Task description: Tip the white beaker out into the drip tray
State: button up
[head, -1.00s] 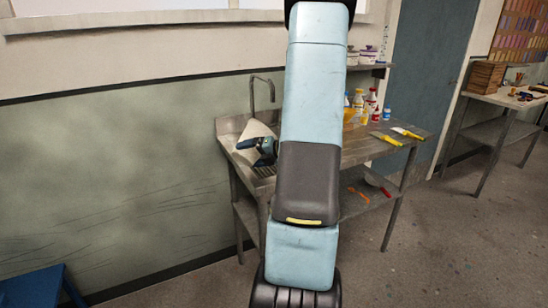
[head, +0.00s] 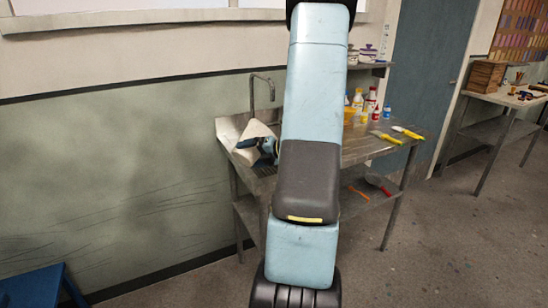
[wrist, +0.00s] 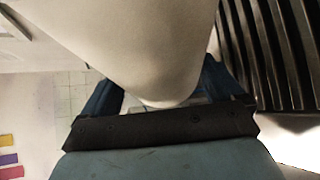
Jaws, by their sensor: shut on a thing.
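In the wrist view the beaker (wrist: 150,45) fills the upper middle, between the blue fingers of my gripper (wrist: 158,92). Its mouth and contents cannot be made out. The drip tray (wrist: 270,50) is dark and ribbed, at the right of the wrist view, beside the beaker. In the head view a little of the dark tray (head: 265,170) shows below the gripper, partly hidden by my arm.
A tap (head: 271,88) rises behind the beaker. Bottles (head: 358,101) and yellow-handled tools (head: 388,138) stand or lie on the bench's right part (head: 360,150). A blue stool (head: 35,287) is at lower left. My arm hides the bench's middle.

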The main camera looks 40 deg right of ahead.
jog(key=shift+f+m, duration=0.2)
jog(key=shift+m, duration=0.1)
dwell(0.9)
jog(key=shift+d+r+m+y+p, duration=0.15)
jog(key=shift+r+m+y+p, duration=0.4)
jog(key=shift+r+p, duration=0.4)
dwell(2.0)
jog(key=shift+w+d+r+m+y, duration=0.2)
jog(key=shift+d+r+m+y, duration=0.15)
jog(key=shift+d+r+m, duration=0.35)
dwell(1.8)
jog(key=shift+d+r+m+y, duration=0.25)
jog(key=shift+d+r+y, duration=0.05)
jog(key=shift+r, duration=0.3)
dwell(0.8)
